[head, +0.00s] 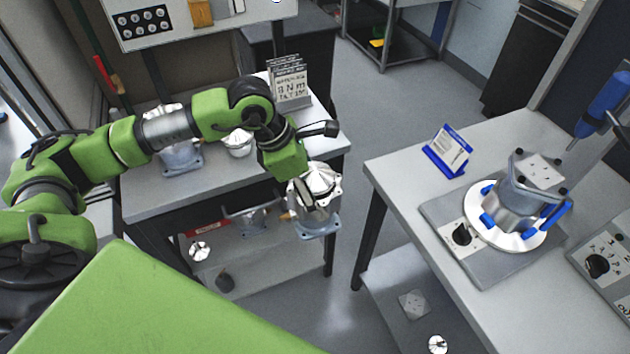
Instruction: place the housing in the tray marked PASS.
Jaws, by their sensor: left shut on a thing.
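My left gripper (309,200) is shut on a grey metal housing (322,222). It holds the housing in the air, beside the front right corner of the left bench. The gripper covers part of the housing's upper side. Another housing (181,157) stands on the left bench, partly behind my arm. I cannot make out a tray marked PASS. My right gripper is not in view.
The left bench (160,204) also carries a silver bowl-like part (238,143) and a sign stand (289,84). The right bench (400,166) has a blue-framed card (449,151) and a blue tool (603,100). Open floor (388,92) lies between the benches.

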